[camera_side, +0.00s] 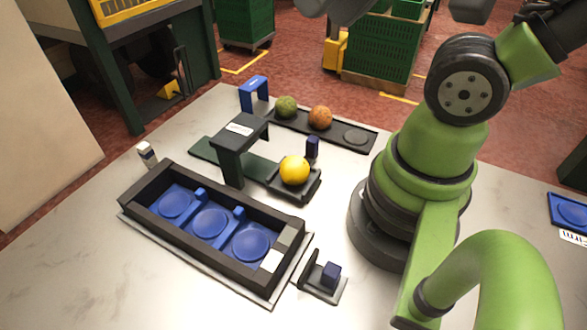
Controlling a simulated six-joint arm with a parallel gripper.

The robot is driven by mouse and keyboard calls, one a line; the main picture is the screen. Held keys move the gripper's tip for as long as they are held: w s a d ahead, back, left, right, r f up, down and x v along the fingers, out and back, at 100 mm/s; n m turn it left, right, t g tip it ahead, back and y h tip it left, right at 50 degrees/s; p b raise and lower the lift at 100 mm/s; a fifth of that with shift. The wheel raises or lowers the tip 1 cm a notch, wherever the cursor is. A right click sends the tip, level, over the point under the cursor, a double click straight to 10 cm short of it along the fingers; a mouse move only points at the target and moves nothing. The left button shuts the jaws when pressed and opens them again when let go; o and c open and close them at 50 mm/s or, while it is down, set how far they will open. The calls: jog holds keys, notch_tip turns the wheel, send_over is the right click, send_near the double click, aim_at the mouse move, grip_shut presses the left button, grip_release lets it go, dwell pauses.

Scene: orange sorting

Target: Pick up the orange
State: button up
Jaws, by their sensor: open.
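A bright yellow-orange round fruit (294,170), which looks like the orange, rests on a small black tray (314,190) at the end of a dark green strip, near the middle of the side view. A duller reddish-orange fruit (320,117) sits behind it in a long dark holder (374,140), beside a green fruit (286,107). The round place at that holder's right end is empty. My green arm rises at the right and leaves the picture at the top right. I cannot make out my gripper fingers in this view.
A black-walled box (128,201) with several empty blue round seats stands at the front left. A dark scanner-like arch (231,160) rises left of the fruit. A blue arch (246,92) stands behind. A small black stand (312,287) lies in front. Bare table (60,262) shows at left.

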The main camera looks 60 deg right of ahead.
jog(key=o, duration=0.4)
jog(key=g+h, duration=0.2)
jog(key=g, duration=0.5)
send_over(295, 160)
jog(key=shift+n, duration=0.3)
jog(key=f, duration=1.8)
jog(key=shift+w, duration=0.3)
jog(key=shift+s+f, duration=0.1)
jog(key=shift+f, duration=0.65)
jog(key=shift+s+f, duration=0.2)
jog(key=shift+f, duration=4.6)
